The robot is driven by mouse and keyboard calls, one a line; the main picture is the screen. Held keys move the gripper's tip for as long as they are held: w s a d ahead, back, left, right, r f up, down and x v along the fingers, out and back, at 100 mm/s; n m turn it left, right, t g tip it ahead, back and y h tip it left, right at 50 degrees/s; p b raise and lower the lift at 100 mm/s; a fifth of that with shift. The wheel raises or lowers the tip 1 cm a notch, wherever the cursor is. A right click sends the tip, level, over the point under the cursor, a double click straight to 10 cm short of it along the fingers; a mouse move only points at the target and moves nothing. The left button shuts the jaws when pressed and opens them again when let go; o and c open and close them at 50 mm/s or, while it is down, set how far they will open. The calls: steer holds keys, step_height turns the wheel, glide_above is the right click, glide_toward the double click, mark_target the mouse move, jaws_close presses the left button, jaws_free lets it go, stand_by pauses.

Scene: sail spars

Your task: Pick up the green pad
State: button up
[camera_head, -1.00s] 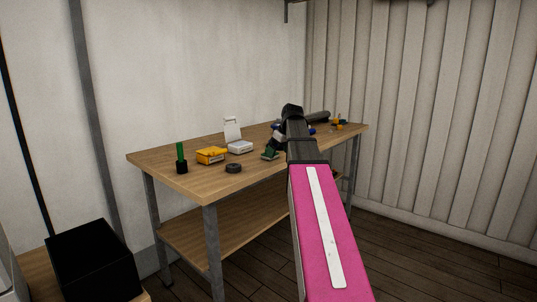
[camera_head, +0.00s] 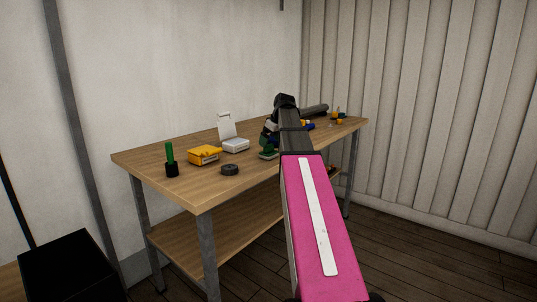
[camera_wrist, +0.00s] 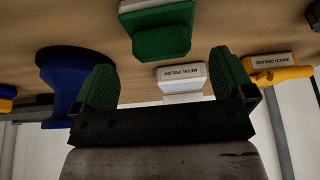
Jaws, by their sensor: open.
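The green pad (camera_wrist: 162,42) is a chunky green block with a pale grey-white part against it, at the top middle of the wrist view. In the head view it shows on the bench (camera_head: 268,154), partly behind my arm. My gripper (camera_wrist: 164,78) is open, with green ribbed fingers spread left and right and nothing between them. The pad lies just beyond the fingertips, roughly centred in the gap and apart from them. In the head view my gripper is mostly hidden by my arm.
A blue object (camera_wrist: 66,80) is close beside the left finger. A white metal polish box (camera_wrist: 181,76) and a yellow winch grease box (camera_wrist: 277,70) lie beyond. A black disc (camera_head: 230,169) and green-handled item (camera_head: 170,160) are on the wooden bench (camera_head: 190,190).

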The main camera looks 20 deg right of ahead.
mark_target(269, 145)
steer(key=shift+x, duration=2.75)
steer(key=shift+s, duration=0.15)
steer(key=c, duration=0.8)
steer(key=shift+c, duration=0.2)
steer(key=shift+r, duration=0.1)
step_height(269, 145, up, 4)
steer(key=shift+r, duration=0.1)
steer(key=s+a+r, duration=0.6)
steer(key=a, duration=0.4)
steer(key=shift+r, duration=0.25)
